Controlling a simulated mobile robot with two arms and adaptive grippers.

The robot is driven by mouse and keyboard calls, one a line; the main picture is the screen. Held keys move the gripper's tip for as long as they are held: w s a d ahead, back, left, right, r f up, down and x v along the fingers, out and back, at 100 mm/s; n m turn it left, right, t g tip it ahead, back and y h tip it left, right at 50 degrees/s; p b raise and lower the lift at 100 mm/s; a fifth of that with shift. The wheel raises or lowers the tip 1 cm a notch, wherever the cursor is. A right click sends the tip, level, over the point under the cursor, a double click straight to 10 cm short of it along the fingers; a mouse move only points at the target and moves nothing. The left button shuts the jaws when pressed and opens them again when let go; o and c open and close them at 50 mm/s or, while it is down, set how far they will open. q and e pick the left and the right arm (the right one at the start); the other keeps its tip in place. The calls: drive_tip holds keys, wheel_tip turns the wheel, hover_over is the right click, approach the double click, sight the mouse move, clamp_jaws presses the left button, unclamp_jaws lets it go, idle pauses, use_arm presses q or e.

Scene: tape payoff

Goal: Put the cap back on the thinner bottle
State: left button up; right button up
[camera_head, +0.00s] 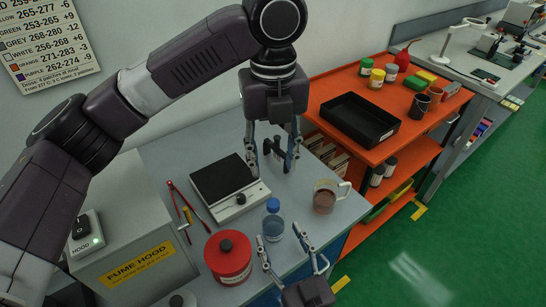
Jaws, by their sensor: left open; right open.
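A small clear bottle (273,228) with a blue top (273,205) stands upright on the grey bench. The blue top looks like a cap seated on its neck, but I cannot tell whether it is tight. No separate loose cap is clear to me. My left gripper (270,171) is open, pointing down above the bench behind the bottle, with no object clearly held. My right gripper (280,234) is open at the bottom, its fingers pointing up toward the bottle, one on each side in the picture. I cannot tell whether they touch it.
A red can (228,257) stands left of the bottle, a hotplate (223,183) behind it, and a mug of brown liquid (325,197) to the right. Red-handled tools (182,207) lie by the fume hood box (138,250). An orange shelf (400,140) holds a black tray (358,118).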

drive_tip(key=v, duration=0.6)
drive_tip(key=shift+s+d, duration=0.15)
drive_tip(key=shift+s, duration=0.15)
